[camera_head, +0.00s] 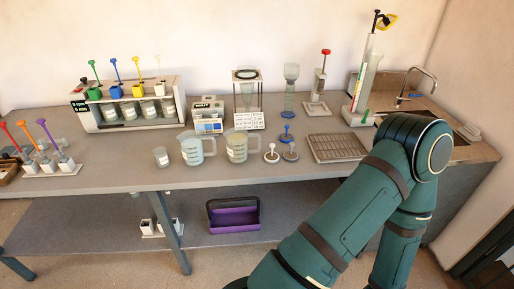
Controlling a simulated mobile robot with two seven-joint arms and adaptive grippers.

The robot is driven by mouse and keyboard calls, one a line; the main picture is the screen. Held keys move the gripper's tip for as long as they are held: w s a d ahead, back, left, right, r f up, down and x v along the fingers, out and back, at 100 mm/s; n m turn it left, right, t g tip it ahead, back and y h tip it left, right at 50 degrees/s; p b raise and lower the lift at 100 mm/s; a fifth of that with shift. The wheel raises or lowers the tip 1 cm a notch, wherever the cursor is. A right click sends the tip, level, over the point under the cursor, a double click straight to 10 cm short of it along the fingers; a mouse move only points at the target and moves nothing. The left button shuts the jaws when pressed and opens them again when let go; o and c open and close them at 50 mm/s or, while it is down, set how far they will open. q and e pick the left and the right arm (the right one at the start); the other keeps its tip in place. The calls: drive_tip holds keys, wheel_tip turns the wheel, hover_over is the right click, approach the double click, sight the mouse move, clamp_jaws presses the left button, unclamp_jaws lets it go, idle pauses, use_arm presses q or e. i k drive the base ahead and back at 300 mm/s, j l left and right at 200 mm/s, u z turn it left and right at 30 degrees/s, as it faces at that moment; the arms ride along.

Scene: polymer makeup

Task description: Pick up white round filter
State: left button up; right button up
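The white round filter (271,155) is a small disc with an upright knob. It lies on the grey bench top near its front edge, just right of the larger beaker. A grey round filter (290,153) lies close on its right, and a blue round filter (286,136) lies behind them. My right arm rises from the bottom right, bends over the bench's right part and drops out of the picture. Its gripper is not visible. My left arm and gripper are not in view.
Two beakers (192,150) (237,147) and a small cup (161,157) stand left of the filters. A drying rack (337,147) lies to their right. A funnel stand (246,92) and glassware are behind. A purple caddy (234,218) sits on the lower shelf.

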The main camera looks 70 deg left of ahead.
sight(271, 156)
drive_tip(key=u, duration=2.15)
